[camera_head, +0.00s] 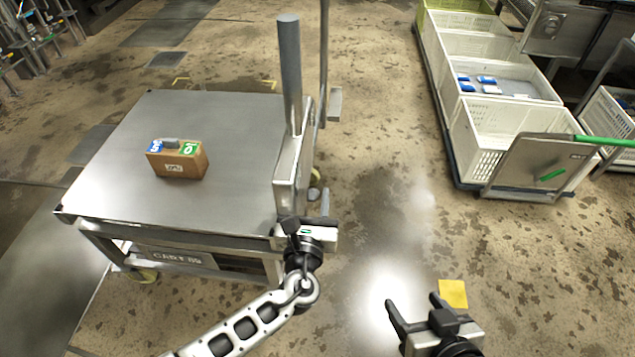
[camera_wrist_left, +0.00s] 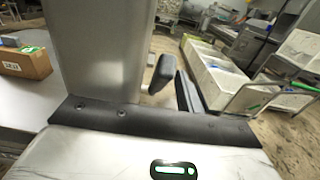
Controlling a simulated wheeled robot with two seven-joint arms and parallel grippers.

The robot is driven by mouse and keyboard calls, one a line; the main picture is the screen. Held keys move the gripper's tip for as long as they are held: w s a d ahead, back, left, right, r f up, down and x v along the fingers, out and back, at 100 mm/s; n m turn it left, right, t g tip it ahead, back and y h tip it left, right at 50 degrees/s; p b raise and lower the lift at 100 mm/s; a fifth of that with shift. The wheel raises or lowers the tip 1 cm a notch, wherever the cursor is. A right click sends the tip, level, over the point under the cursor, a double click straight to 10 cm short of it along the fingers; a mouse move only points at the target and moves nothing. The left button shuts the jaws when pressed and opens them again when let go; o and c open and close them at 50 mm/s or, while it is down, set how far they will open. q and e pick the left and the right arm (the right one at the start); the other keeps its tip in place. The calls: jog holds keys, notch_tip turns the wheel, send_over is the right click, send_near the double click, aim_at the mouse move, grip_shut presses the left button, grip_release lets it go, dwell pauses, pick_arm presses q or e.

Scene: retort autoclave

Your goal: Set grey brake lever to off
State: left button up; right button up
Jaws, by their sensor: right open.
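I cannot tell for sure which part is the grey brake lever. A thick grey bar (camera_head: 291,75) stands up from a metal upright (camera_head: 290,165) at the right edge of the steel cart (camera_head: 225,115). A small upright grey piece (camera_head: 325,203) sits low beside that edge. My left gripper (camera_head: 292,227) is at the cart's near right corner, below the upright. In the left wrist view, a broad grey metal face covers part of it and a dark finger shows beyond; its opening is unclear. My right gripper (camera_head: 415,305) is open and empty over the floor.
A brown box (camera_head: 180,165) with blue and green labels and a grey piece on top stands on the cart. White crates (camera_head: 490,125) stand at the upper right. A yellow square (camera_head: 453,294) shows beside my right gripper. The floor between cart and crates is clear.

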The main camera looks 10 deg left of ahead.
pick_arm(q)
jog(key=shift+w, duration=0.65)
pick_arm(e)
jog(key=shift+w, duration=0.35)
